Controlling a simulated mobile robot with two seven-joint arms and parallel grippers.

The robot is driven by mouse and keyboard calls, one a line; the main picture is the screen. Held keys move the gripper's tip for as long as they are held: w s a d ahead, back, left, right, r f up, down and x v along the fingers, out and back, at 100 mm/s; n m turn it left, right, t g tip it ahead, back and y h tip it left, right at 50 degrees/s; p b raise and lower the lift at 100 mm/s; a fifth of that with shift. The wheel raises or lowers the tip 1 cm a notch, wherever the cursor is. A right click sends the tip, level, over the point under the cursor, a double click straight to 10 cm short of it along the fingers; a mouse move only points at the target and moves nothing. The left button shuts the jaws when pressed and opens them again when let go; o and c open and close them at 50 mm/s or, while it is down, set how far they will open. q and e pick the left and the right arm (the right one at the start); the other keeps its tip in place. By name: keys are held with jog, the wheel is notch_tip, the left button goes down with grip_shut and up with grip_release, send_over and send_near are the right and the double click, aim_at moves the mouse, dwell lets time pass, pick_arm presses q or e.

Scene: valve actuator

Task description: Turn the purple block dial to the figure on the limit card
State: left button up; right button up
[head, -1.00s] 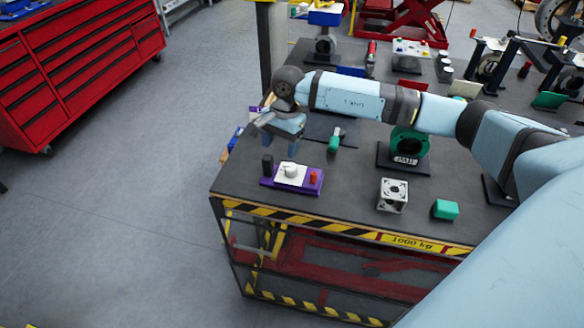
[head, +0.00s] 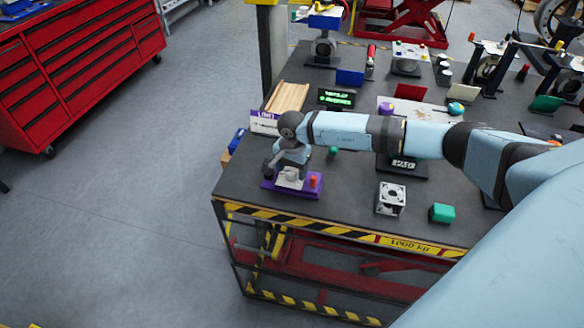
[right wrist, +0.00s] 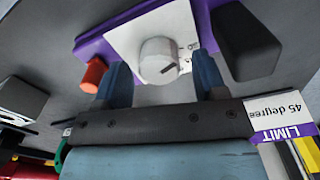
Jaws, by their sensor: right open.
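The purple block (head: 311,192) sits near the table's front left corner. It carries a white plate with a round white dial, an orange knob and a black block. In the right wrist view the dial (right wrist: 158,62) has a dark pointer line, with small printed marks beside it on the plate. My right gripper (head: 291,172) is over the block, open, with a blue finger on each side of the dial (right wrist: 160,66) and visible gaps to it. The limit card (head: 264,122) stands behind the block; it reads "LIMIT" and "45 degree" upside down in the right wrist view (right wrist: 283,118). My left gripper is out of view.
A white fan-like cube (head: 391,199) and a green block (head: 442,213) lie right of the purple block. A wooden tray (head: 287,97) and a dark display (head: 337,98) with green text stand behind. The table's striped front edge (head: 330,233) is close.

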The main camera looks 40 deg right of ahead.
jog(key=shift+f, duration=0.3)
jog(key=c, duration=0.9)
